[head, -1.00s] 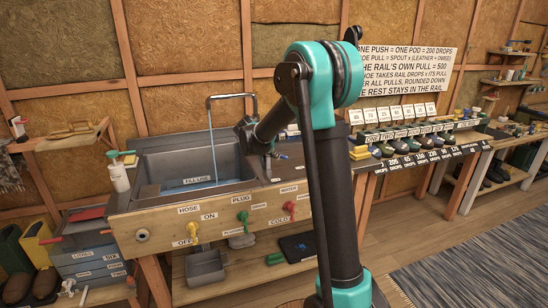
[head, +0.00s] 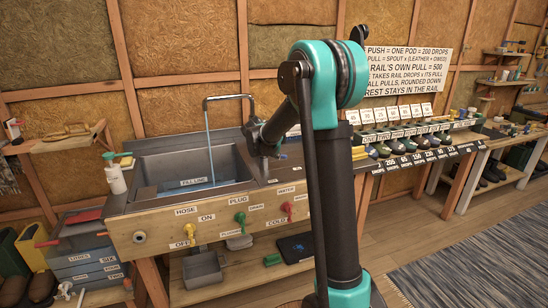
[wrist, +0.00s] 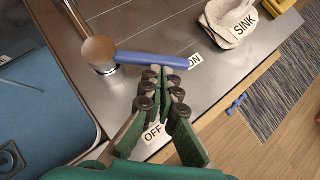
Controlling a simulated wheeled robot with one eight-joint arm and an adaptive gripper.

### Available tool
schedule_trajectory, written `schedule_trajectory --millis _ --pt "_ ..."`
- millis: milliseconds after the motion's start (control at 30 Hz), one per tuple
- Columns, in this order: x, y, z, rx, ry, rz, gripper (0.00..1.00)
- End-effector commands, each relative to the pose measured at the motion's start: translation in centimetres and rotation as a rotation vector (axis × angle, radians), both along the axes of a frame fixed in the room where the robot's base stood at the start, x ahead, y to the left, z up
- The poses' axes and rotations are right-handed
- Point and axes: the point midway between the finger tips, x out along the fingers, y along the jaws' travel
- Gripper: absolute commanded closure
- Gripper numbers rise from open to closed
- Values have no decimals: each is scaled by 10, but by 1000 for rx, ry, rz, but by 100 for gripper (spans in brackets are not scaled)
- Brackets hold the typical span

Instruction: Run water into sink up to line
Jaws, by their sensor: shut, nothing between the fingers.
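The grey sink (head: 150,168) is set in a wooden-fronted counter. A thin blue stream of water (head: 208,145) runs from the spout (head: 230,97) into it. A FILL LINE label (head: 194,182) is on the inner wall, with a narrow blue patch of water (head: 200,189) just below it; the exact level is hard to tell. In the wrist view, a blue lever (wrist: 152,60) on a metal post (wrist: 98,52) points toward the ON label (wrist: 195,61). My gripper (wrist: 163,75) is shut and empty, its fingertips at the lever's OFF side; contact is unclear. The OFF label (wrist: 154,132) is partly behind a finger.
Yellow (head: 190,231), green (head: 240,218) and red (head: 287,209) handles stick out of the counter front. A soap bottle (head: 115,176) stands left of the sink.

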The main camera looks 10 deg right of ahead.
Motion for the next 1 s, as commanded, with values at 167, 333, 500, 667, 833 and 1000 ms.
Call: schedule_trajectory --millis 167,333,500,667,833,1000 --pt "5 -8 0 1 1 -3 100" --pt "10 -12 0 1 0 -2 100" --pt "12 -14 0 0 0 -1 100" --pt "13 -14 0 0 0 -1 100" --pt "13 -15 0 0 0 -1 100" --pt "13 -14 0 0 0 -1 100"
